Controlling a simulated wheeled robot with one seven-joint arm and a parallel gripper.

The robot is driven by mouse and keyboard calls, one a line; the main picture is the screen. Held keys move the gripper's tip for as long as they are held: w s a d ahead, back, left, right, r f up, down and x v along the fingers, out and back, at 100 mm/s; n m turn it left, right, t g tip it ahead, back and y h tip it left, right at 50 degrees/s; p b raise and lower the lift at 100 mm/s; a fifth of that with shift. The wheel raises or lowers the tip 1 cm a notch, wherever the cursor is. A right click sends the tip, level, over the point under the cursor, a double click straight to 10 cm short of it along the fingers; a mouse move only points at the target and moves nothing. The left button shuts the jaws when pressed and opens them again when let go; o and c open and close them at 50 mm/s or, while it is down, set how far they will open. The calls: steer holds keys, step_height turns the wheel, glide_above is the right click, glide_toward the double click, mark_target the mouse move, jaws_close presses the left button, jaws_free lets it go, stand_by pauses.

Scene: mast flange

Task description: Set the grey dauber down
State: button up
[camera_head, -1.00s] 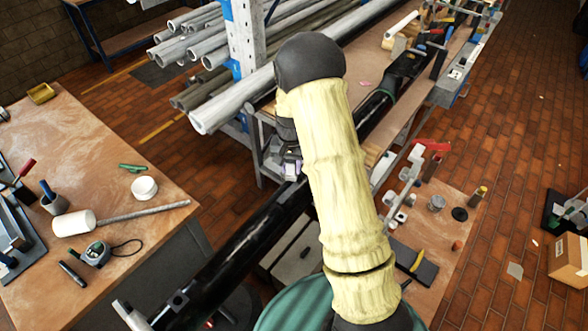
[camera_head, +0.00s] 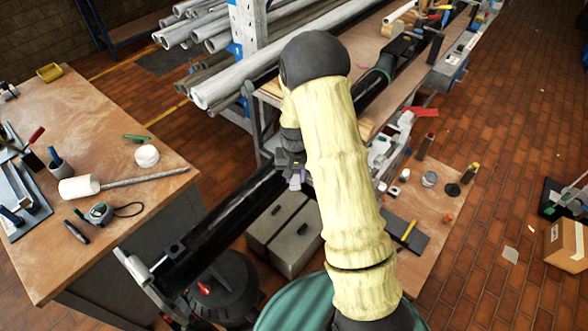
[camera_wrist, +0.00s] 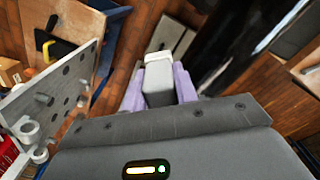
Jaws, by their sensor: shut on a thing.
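My gripper (camera_wrist: 160,92) is shut on the grey dauber (camera_wrist: 158,86), a grey block with a whitish end, held between purple fingers in the wrist view. The dauber points away from the palm, and I see nothing touching its whitish end.
A grey plate with bolts (camera_wrist: 62,88) stands close on the left in the wrist view. Grey blocks (camera_head: 285,235) lie on the floor beyond the pipe. The left table (camera_head: 120,215) holds a mallet, cup and tape; the right bench (camera_head: 440,200) holds tins and a dark mat.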

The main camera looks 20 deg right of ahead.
steer(key=s+f+n+b, duration=0.2)
steer(key=s+f+b, duration=0.2)
steer(key=f, duration=0.4)
steer(key=shift+a+n, duration=0.4)
steer(key=shift+a, duration=0.05)
steer(key=shift+s, duration=0.15)
